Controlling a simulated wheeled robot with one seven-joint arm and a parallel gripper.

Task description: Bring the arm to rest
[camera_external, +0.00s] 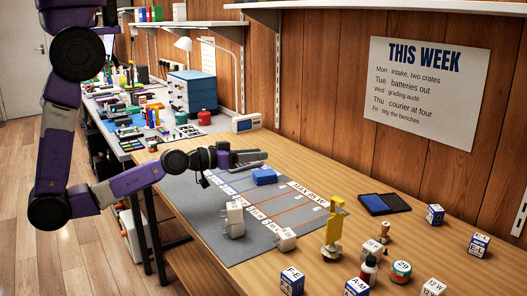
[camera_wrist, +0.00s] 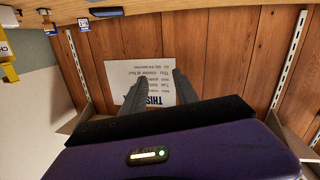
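My purple and grey arm reaches in from the left of the external view. My gripper (camera_external: 258,156) is level above the far part of the grey mat (camera_external: 225,247) and points right, towards the wooden wall. In the wrist view, the two dark fingers of my gripper (camera_wrist: 159,82) stand apart with nothing between them, so it is open and empty. A blue block (camera_external: 264,176) lies on the mat just below and in front of the gripper, apart from it.
Two white plug-like blocks, one upright (camera_external: 235,220) and one lower (camera_external: 285,239), stand on the mat. A yellow upright piece (camera_external: 334,225), an ink pad (camera_external: 384,204) and several labelled cubes stand nearer right. A paper notice (camera_external: 428,92) hangs on the wall; a shelf (camera_external: 340,5) runs above.

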